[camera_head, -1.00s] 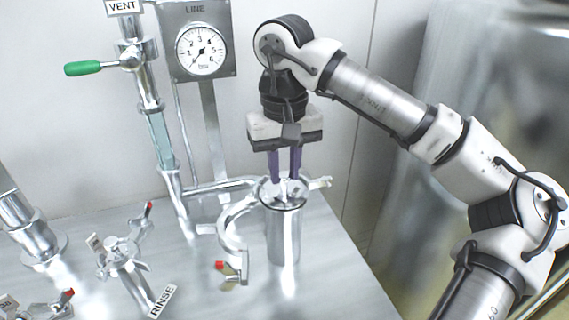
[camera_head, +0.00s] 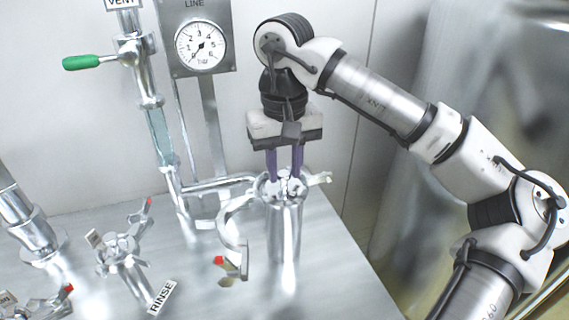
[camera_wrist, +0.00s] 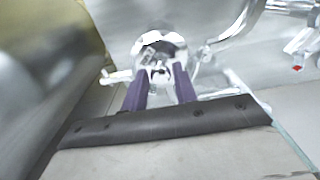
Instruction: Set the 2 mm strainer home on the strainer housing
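The strainer housing (camera_head: 284,235) is an upright shiny steel cylinder on the bench, right of centre in the head view. My gripper (camera_head: 285,179) points straight down over its mouth with two purple fingers. The fingers stand apart, one on each side of a small bright metal piece, which seems to be the top of the strainer (camera_head: 286,188), at the housing mouth. In the wrist view, this metal piece (camera_wrist: 161,73) shows between the fingertips, with a gap beside it. The rest of the strainer is hidden, and I cannot tell how deep or level it sits.
A clamp-like curved arm (camera_head: 236,215) hangs open left of the housing. A red-tipped valve (camera_head: 229,266) is at its front left. A gauge (camera_head: 201,46), a green-handled valve (camera_head: 84,62) and RINSE pipework (camera_head: 120,250) stand left. Bench is clear right of the housing.

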